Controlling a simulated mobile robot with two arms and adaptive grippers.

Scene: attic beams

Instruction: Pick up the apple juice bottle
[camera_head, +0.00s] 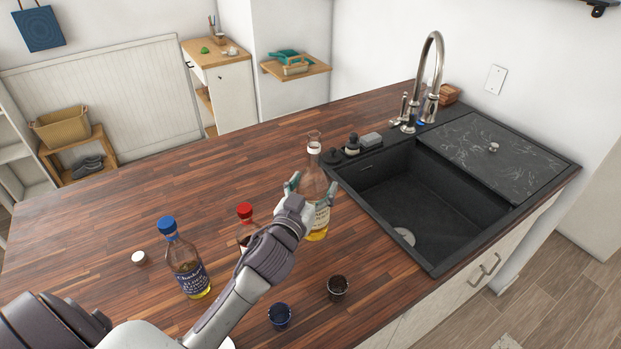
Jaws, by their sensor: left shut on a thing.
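A clear bottle (318,222) with yellow liquid, a pale label and a white band near its top stands upright near the sink's left edge. I take it for the apple juice bottle, but its label is too small to read. My left gripper (312,190) is shut on its middle, with the fingers around its sides. The hand hides part of the bottle. I cannot tell whether its base touches the counter. My right gripper is not in view.
A blue-capped bottle (187,262) and a red-capped bottle (245,212), partly behind my arm, stand on the wooden counter (170,205). A blue cup (280,315) and a dark cup (337,287) stand in front. The black sink (420,195) lies right. The counter's back left is clear.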

